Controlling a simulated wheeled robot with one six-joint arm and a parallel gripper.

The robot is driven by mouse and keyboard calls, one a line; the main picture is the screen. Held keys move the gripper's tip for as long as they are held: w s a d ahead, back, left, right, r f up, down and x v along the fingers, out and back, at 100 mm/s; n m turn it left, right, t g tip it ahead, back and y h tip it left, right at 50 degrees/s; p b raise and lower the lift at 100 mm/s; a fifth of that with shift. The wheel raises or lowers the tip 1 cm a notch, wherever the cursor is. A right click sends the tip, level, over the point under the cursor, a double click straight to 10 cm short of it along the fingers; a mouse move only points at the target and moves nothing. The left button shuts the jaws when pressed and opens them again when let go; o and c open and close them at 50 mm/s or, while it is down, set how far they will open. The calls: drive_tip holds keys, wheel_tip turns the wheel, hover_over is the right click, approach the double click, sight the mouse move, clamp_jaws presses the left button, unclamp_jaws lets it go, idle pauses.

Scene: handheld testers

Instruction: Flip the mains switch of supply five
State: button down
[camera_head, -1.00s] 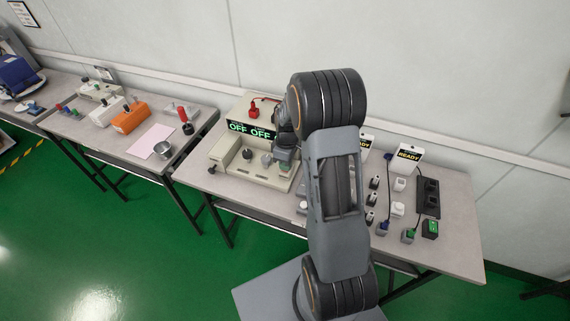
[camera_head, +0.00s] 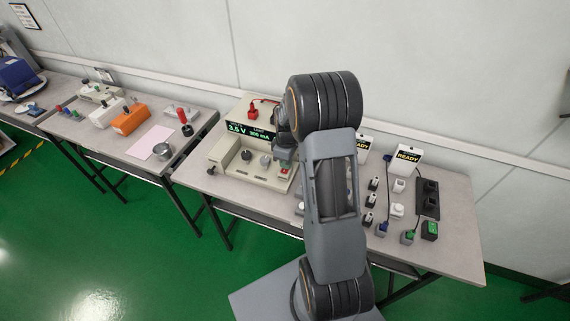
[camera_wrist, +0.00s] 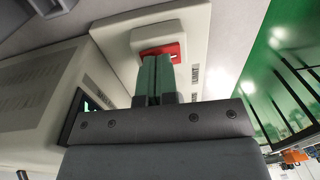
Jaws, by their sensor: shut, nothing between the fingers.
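The beige bench supply (camera_head: 232,172) stands at the left end of the right-hand table. Its lit display (camera_head: 250,131) reads about 3.5 V and 300 mA. Its red mains switch (camera_head: 285,170) is on the low front deck at the right; in the wrist view the red rocker (camera_wrist: 172,47) sits in a pale surround. My gripper (camera_wrist: 157,60) is shut and empty, its green fingertips right at the switch and covering part of it. I cannot tell whether they touch it. In the head view the gripper (camera_head: 285,158) is partly behind my arm.
Two dark knobs (camera_head: 247,154) sit left of the switch on the deck. A red plug (camera_head: 253,113) is on top of the supply. Right of my arm are small chargers (camera_head: 397,210), READY cards (camera_head: 405,158) and a black power strip (camera_head: 428,196). My arm hides the table's middle.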

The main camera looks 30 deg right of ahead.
sight(284, 171)
drive_tip(key=shift+r, duration=0.1)
wheel_tip(284, 171, up, 14)
drive_tip(key=s+a+p, duration=0.1)
drive_tip(key=p, duration=0.1)
drive_tip(key=shift+a, duration=0.2)
idle(0.3)
idle(0.5)
drive_tip(key=s+a+r+m+t, duration=0.2)
drive_tip(key=s+a+r+m, duration=0.1)
drive_tip(key=s, duration=0.5)
drive_tip(key=s+a+r+m+t, duration=0.2)
drive_tip(key=s+a+m, duration=0.3)
drive_tip(key=s+a, duration=0.3)
drive_tip(key=shift+r+h, duration=0.3)
drive_tip(key=shift+r, duration=0.2)
drive_tip(key=shift+a, duration=0.1)
